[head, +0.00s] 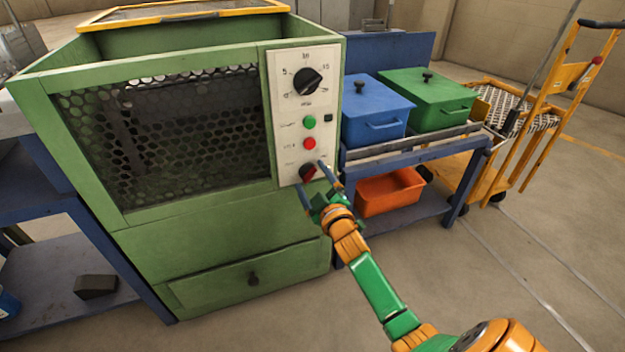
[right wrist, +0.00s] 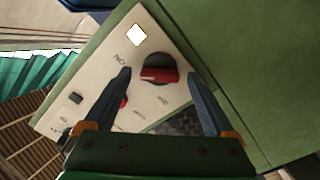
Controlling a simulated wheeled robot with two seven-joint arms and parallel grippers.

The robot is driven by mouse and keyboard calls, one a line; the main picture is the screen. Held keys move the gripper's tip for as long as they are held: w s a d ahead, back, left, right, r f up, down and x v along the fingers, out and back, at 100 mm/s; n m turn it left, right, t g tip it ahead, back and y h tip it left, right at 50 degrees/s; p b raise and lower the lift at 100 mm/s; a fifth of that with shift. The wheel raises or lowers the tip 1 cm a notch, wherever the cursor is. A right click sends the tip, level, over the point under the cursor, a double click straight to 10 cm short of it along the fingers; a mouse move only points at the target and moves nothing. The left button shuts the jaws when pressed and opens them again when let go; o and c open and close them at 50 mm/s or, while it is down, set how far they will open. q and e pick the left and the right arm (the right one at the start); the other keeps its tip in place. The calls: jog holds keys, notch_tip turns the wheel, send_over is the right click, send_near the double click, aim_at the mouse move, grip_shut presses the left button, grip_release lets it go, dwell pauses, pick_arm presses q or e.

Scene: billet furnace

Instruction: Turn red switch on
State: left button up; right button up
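The red switch (head: 308,172) is a rotary knob with a black base at the bottom of the white control panel (head: 289,110) on the green furnace. In the right wrist view the red switch (right wrist: 160,72) lies between and beyond the two fingertips, with its red bar roughly level in the picture. My right gripper (head: 313,182) is open, with its blue fingers pointing at the switch; it also shows in the right wrist view (right wrist: 160,75). I cannot tell whether a finger touches the knob. My left gripper is not in view.
Above the switch are a red button (head: 309,144), a green button (head: 309,122) and a black dial (head: 307,81). A blue bin (head: 376,108) and a green bin (head: 428,97) stand on a blue cart to the right. The floor at the front right is clear.

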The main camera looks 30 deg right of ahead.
pick_arm(q)
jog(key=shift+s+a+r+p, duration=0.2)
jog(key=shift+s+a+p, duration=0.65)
jog(key=shift+p, duration=0.2)
pick_arm(e)
jog(key=v, duration=0.7)
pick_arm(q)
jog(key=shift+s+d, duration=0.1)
pick_arm(e)
jog(key=shift+s, duration=0.1)
